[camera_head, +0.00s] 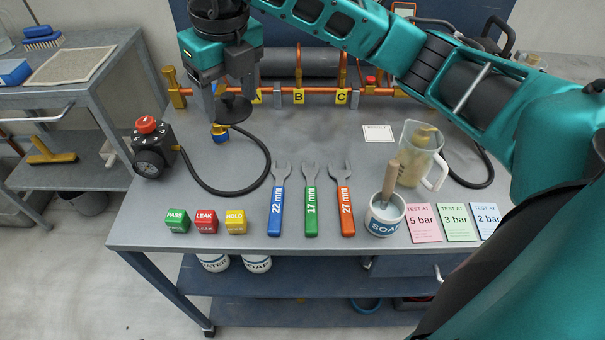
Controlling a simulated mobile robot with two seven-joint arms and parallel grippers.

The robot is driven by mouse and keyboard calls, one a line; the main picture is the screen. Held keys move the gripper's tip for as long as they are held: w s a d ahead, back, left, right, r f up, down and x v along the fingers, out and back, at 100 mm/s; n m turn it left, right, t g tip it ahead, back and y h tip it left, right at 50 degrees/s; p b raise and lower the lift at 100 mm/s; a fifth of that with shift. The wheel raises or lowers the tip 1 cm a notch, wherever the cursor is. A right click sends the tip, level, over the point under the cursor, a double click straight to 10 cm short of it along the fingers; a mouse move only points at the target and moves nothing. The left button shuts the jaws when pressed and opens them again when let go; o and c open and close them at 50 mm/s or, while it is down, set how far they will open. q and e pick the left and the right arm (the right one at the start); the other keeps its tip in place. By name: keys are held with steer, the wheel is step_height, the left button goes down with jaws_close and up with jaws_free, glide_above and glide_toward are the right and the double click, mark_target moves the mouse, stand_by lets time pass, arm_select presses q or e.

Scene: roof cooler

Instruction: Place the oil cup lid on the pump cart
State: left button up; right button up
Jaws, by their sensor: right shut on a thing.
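My right gripper (227,95) hangs over the back left of the workbench, fingers pointing down. It is shut on a dark round disc with a small knob, which looks like the oil cup lid (235,110). My left gripper is not in view.
The workbench (330,180) holds a black gauge box (153,150) with a hose, several wrenches, coloured blocks, a soap cup (384,214), a jug (420,155) and cards. Copper pipes (300,90) run along its back. The left cart's top holds a mat (72,65), blue tray and brush.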

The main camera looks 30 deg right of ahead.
mark_target(246, 192)
steer(key=shift+a+f, duration=0.2)
steer(key=shift+a, duration=0.05)
step_height(246, 192, down, 19)
steer(key=shift+f+b, duration=0.1)
steer(key=shift+b, duration=0.45)
steer(key=shift+s+f, duration=0.15)
steer(key=shift+f, duration=0.15)
